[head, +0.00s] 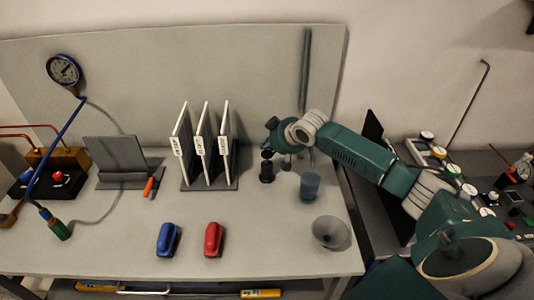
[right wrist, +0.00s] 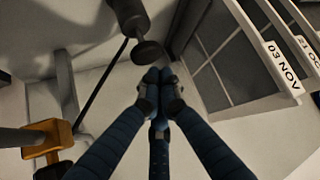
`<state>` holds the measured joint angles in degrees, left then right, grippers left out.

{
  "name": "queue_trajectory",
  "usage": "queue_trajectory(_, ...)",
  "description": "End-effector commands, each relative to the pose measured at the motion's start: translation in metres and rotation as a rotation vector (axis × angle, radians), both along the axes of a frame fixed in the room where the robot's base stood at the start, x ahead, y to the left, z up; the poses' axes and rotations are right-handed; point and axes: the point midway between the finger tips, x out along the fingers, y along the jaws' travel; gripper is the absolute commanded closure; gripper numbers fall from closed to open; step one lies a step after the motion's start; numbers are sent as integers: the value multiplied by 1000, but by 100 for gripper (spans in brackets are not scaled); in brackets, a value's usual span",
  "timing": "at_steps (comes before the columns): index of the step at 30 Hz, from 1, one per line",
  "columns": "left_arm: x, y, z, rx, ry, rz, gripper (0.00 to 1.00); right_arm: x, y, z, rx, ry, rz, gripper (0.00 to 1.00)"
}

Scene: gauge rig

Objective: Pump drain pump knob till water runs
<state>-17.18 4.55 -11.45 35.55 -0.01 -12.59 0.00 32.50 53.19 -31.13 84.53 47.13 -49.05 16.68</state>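My right gripper (head: 271,138) reaches in from the right over the bench, just above a dark upright post with a round knob (head: 267,154), likely the pump knob. In the right wrist view the dark round knob (right wrist: 149,54) is just beyond the fingertips (right wrist: 157,76). The fingers are together with nothing seen between them. I cannot tell whether they touch the knob. No running water is visible. My left gripper is not in view.
A rack of white dated panels (head: 204,145) stands left of the post. A grey funnel-like bowl (head: 331,233), a red stapler-like object (head: 213,240) and a blue one (head: 168,240) are toward the front. A gauge (head: 63,70) is at far left.

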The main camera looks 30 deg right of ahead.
Motion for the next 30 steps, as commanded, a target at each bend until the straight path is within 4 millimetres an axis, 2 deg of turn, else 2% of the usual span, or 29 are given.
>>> queue_trajectory(30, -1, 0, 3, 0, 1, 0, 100, 0, 0, -8, 0, 0, 0, 100)
